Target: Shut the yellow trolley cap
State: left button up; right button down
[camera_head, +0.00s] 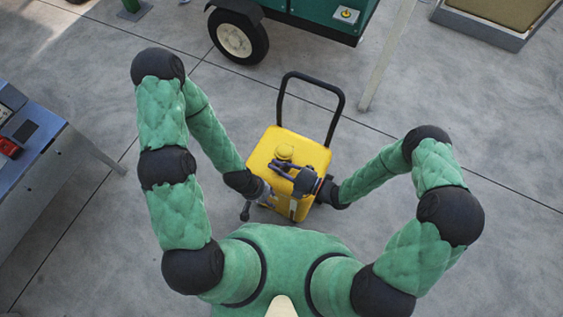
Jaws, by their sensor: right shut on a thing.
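The yellow trolley (259,150) stands upright on the floor in front of me, with its black handle at the far side. Its round yellow cap (284,152) shows on the top face; from this height I cannot tell whether it is seated. My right gripper (281,167) reaches in from the right over the top, shut, its fingers at the near side of the cap and partly hiding it. My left gripper (268,193) is lower, at the trolley's near left edge; its fingers are too small and dark to read.
A blue workbench (45,165) stands at the left. A green wheeled unit (320,18) is at the back, with a pale post (388,55) beside it. A grey-edged crate (480,25) is at the top right. The floor around the trolley is clear.

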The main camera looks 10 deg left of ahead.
jog(key=shift+s+a+f+n, duration=0.15)
jog(key=shift+f+n, duration=0.25)
jog(key=shift+f, duration=0.4)
jog(key=shift+s+d+f+n, duration=0.1)
jog(key=shift+f+n, duration=0.3)
jog(key=shift+f, duration=0.45)
jog(key=c, duration=1.3)
grip_release()
jog(key=shift+c, duration=0.2)
jog(key=shift+w, duration=0.1)
jog(key=v, duration=1.2)
